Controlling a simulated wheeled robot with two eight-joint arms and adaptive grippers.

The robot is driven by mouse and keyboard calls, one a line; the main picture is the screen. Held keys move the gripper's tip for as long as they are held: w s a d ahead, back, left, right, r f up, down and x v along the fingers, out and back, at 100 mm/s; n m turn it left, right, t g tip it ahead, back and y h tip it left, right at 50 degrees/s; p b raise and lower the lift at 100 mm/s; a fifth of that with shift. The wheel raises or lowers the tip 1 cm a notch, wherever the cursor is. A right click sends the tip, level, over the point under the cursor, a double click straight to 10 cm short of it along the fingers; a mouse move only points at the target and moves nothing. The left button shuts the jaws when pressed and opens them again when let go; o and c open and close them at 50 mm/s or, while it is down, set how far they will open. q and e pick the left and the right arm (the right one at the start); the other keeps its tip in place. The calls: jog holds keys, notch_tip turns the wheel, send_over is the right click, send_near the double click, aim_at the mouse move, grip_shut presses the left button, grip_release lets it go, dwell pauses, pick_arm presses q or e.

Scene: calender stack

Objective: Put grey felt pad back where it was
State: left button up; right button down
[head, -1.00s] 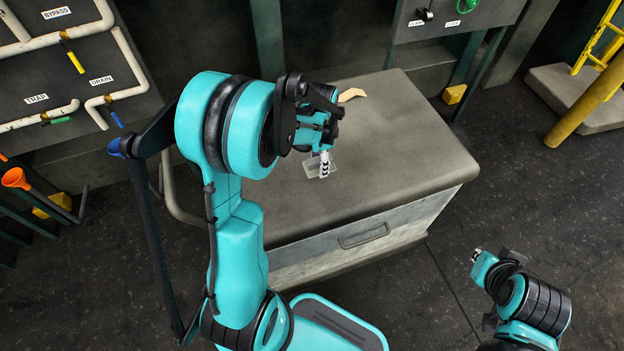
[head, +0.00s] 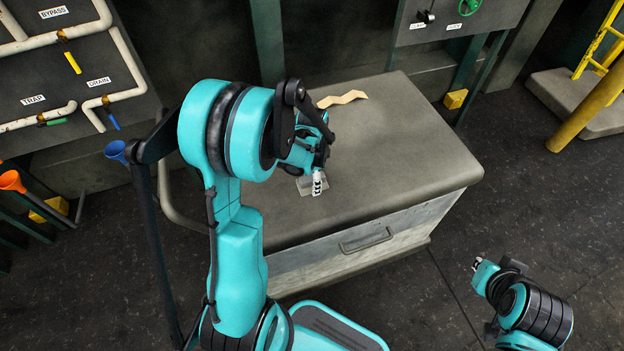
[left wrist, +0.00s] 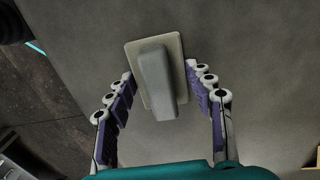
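A grey block (left wrist: 154,80) on a pale flat rectangular base (left wrist: 172,45) shows in the left wrist view; I take it for the grey felt pad. It appears to rest on the chest's grey top. In the head view only a pale bit (head: 305,186) shows beside my left gripper (head: 318,184), which hides the rest. In the left wrist view my left gripper (left wrist: 159,75) is open, its fingers on either side of the pad, with gaps beside the block. Whether the fingertips touch the base's edges is unclear. My right gripper (head: 476,264) is small, away from the chest; its opening is unclear.
The chest (head: 410,150) has a wide clear top to the right. A tan zigzag strip (head: 343,98) lies near its back edge. Pipes with valves (head: 72,62) line the wall at left. A yellow post (head: 590,108) stands at far right.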

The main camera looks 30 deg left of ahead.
pick_arm(q)
jog(key=shift+o, duration=1.2)
jog(key=shift+r, duration=0.2)
notch_tip(320, 180, up, 11)
jog(key=p, duration=0.4)
jog(key=shift+f, duration=0.1)
jog(key=s+d+r+n+t, duration=0.7)
jog(key=s+d+r+n, duration=0.1)
jog(key=s+d+r, duration=0.2)
jog(key=shift+s+d+r+p, duration=0.3)
jog(key=shift+s+p, duration=0.05)
jog(key=shift+s, duration=0.2)
